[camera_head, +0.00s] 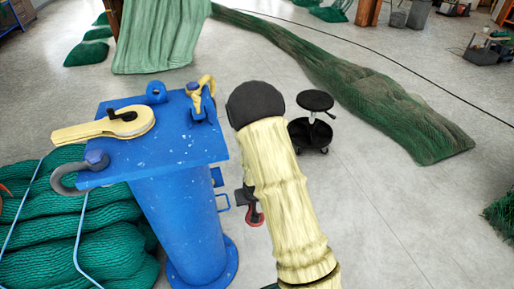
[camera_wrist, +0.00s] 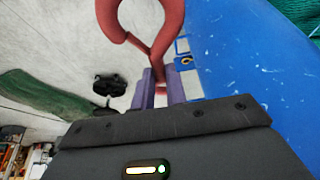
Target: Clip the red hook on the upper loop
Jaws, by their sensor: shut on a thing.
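The red hook (camera_wrist: 174,20) is between the two purple fingers of my gripper (camera_wrist: 161,88) in the wrist view, with its curved end pointing away from them and partly cut off by the top edge. In the head view the red hook (camera_head: 256,217) shows small below my dark gripper (camera_head: 247,198), beside my cream arm, which hides part of the wrist. On the right side of the blue post, the upper loop (camera_head: 216,177) sits under the top plate, with a lower loop (camera_head: 223,203) beneath it. The hook is apart from both, to their right. Blue frames also show in the wrist view (camera_wrist: 182,46).
The blue post (camera_head: 185,225) has a wide top plate (camera_head: 165,158) carrying a yellow lever (camera_head: 105,128), a grey shackle (camera_head: 68,180) and other fittings. Green netting (camera_head: 105,235) lies left of it. A black stool (camera_head: 313,104) stands behind my arm.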

